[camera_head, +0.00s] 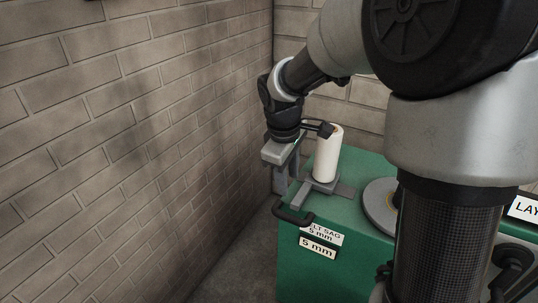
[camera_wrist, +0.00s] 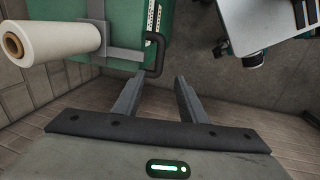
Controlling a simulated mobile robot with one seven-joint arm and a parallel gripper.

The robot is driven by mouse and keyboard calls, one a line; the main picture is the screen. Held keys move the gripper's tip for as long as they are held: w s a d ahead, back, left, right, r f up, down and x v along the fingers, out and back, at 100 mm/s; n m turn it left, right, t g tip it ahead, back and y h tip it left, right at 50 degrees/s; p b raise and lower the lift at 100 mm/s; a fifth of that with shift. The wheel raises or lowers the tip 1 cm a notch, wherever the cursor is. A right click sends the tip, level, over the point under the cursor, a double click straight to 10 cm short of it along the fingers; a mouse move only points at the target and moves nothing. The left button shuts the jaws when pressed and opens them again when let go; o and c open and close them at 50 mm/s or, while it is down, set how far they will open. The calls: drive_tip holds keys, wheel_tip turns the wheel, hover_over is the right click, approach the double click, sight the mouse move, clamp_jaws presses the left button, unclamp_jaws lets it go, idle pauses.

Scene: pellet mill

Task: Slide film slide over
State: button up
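A white film roll (camera_head: 328,153) stands upright on a flat grey slide piece (camera_head: 328,187) on top of the green machine. In the wrist view, the roll (camera_wrist: 55,42) is at upper left, and a grey bracket (camera_wrist: 120,53) runs from it. A black bar handle (camera_head: 293,216) sits at the machine's near left edge. In the wrist view, the handle (camera_wrist: 155,58) lies just beyond my fingertips, roughly in line with the gap. My gripper (camera_head: 284,183) is beside the machine's left edge, left of the roll. In the wrist view, its fingers (camera_wrist: 161,79) are apart with nothing between them.
A brick wall (camera_head: 140,130) stands close on the left. The green machine (camera_head: 340,265) carries a sign (camera_head: 318,247) reading 5 mm and a round grey disc (camera_head: 380,200). In the wrist view, a white-topped table (camera_wrist: 270,18) is at upper right. Bare floor (camera_wrist: 215,75) lies between.

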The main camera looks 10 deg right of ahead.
sight(290, 216)
drive_tip(key=w+f+b, duration=0.1)
drive_tip(key=f, duration=0.4)
drive_tip(key=w+d+f+b, duration=0.1)
drive_tip(key=f, duration=0.5)
drive_tip(key=w+d+f+b, duration=0.1)
drive_tip(key=f, duration=0.5)
drive_tip(key=shift+f, duration=0.25)
clamp_jaws()
